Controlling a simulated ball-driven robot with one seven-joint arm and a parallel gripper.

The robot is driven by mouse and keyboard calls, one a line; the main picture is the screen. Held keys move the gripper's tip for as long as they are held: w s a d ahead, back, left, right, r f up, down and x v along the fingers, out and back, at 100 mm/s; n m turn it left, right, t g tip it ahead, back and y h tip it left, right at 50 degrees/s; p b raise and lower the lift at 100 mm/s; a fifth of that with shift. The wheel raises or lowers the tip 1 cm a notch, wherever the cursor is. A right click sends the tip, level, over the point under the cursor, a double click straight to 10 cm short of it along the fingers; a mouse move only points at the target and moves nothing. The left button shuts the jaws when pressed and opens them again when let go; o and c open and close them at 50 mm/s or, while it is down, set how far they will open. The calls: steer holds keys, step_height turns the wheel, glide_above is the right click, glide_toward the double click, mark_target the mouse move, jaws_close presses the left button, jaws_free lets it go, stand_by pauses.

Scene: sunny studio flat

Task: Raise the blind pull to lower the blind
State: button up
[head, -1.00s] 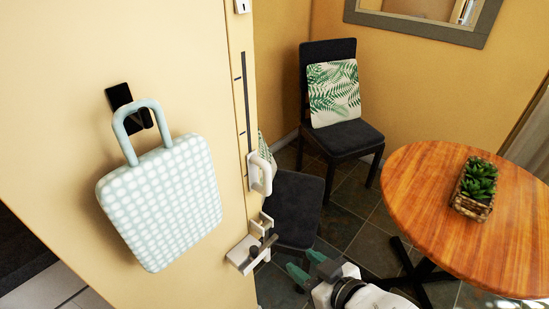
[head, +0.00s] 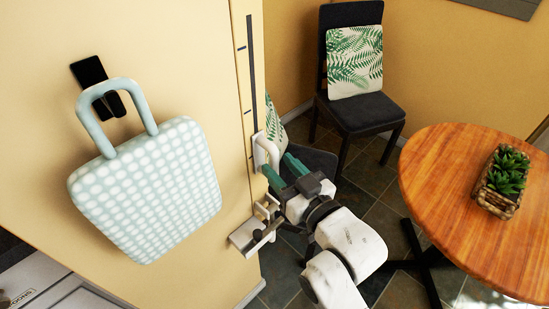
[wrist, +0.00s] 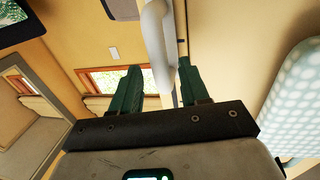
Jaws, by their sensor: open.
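The blind pull is a white loop handle (head: 265,150) on a narrow upright track (head: 249,60) at the wall's edge. It also shows in the wrist view as a pale upright bar (wrist: 158,45). My gripper (head: 279,165) is open, its green fingertips close by the lower part of the handle. In the wrist view the fingers (wrist: 158,88) lie on either side of the bar's lower end. I cannot tell whether either finger touches it. The blind itself is not clearly seen.
A white bracket with a dark rod (head: 250,235) juts from the wall just below my gripper. A polka-dot bag (head: 150,190) hangs on the wall at left. A round wooden table (head: 450,190) with a plant (head: 505,180) and a chair (head: 360,100) stand at right.

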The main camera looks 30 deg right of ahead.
steer(key=shift+w+a, duration=0.2)
steer(key=shift+w, duration=1.2)
jaws_close()
